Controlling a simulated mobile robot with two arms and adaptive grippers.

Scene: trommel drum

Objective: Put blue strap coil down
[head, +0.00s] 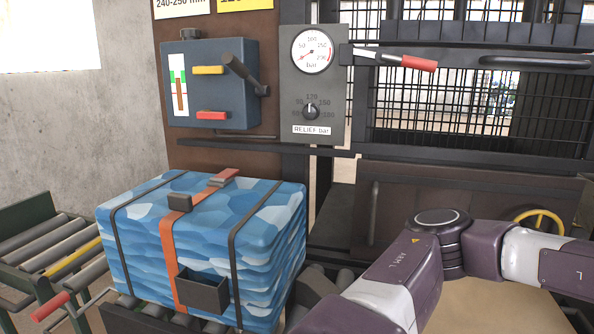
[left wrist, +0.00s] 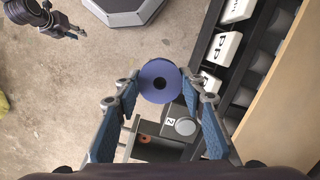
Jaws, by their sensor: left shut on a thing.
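The left gripper and coil are outside the head view, where only my left arm shows. A dark gripper, apparently my right one (left wrist: 72,26), is small at the top left of the left wrist view; its jaws are unclear.
White labelled blocks (left wrist: 225,47) line a dark rack at right. A blue strapped bale (head: 265,235) sits on rollers in the head view.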

